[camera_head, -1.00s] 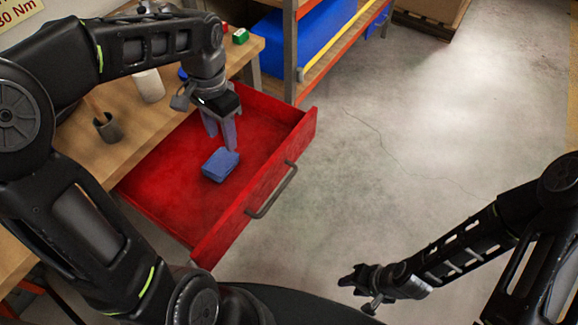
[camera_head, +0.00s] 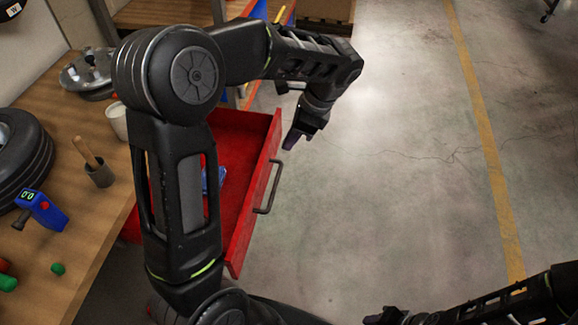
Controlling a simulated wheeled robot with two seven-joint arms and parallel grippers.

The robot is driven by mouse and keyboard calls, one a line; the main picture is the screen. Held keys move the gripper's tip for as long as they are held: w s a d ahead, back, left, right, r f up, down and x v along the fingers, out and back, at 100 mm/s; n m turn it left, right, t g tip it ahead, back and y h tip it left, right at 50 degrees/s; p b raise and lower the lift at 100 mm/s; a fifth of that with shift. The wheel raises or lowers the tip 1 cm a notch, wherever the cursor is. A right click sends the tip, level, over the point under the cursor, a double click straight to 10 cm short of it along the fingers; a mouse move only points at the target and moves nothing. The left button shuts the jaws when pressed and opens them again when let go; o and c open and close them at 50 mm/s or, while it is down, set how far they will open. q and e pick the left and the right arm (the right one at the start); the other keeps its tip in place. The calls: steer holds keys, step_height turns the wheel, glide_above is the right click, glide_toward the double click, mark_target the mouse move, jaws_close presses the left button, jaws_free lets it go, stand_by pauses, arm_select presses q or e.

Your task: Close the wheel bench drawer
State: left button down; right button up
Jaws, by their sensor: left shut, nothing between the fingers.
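The red drawer (camera_head: 258,165) stands pulled out from the wooden wheel bench (camera_head: 100,215), over the floor. Its grey bar handle (camera_head: 270,188) is on the front panel, facing right. A blue block (camera_head: 213,180) lies inside, partly hidden behind my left arm. My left gripper (camera_head: 291,141) is shut and empty, just outside the drawer front, above and a little right of the handle, apart from it. My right gripper (camera_head: 385,318) is at the bottom edge, low over the floor and far from the drawer; its fingers are cut off by the frame.
On the bench are a tyre (camera_head: 22,160), a blue gauge (camera_head: 42,210), a cup with a wooden-handled tool (camera_head: 98,174), a white cup (camera_head: 117,122) and a metal disc part (camera_head: 88,75). The floor (camera_head: 390,150) right of the drawer is clear.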

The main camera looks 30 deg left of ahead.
mark_target(275, 162)
arm_select(q)
steer(key=shift+a, duration=0.1)
stand_by(0.3)
steer(key=x, duration=1)
steer(key=shift+p, duration=0.3)
steer(key=shift+a, duration=0.1)
steer(key=s+a, duration=0.2)
steer(key=a, duration=0.5)
steer(key=s+a+p, duration=0.1)
steer(key=s+a, duration=0.2)
steer(key=a, duration=0.5)
steer(key=s+a+p, duration=0.1)
steer(key=s+a, duration=0.2)
steer(key=a, duration=0.4)
steer(key=shift+a, duration=0.2)
steer(key=shift+p, duration=0.35)
